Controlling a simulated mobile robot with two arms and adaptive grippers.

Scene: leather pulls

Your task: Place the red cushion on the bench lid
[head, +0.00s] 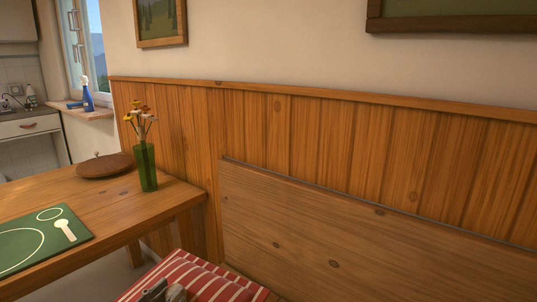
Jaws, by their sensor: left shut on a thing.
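The red cushion (205,278), with white stripes, is at the bottom edge of the head view, partly cut off. My left gripper (163,291) is at its near side and is shut on it; the fingertips are small and partly out of frame. A broad plain wooden panel (350,240), which looks like the bench lid, stands steeply against the wall panelling, right of the cushion. The bench below it is mostly out of view. My right gripper is not in view.
A wooden table (120,205) stands at the left, its corner close to the cushion. On it are a green vase with flowers (146,165), a round brown lidded dish (104,165) and a green placemat (75,232). Wood panelling (300,130) lines the wall.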

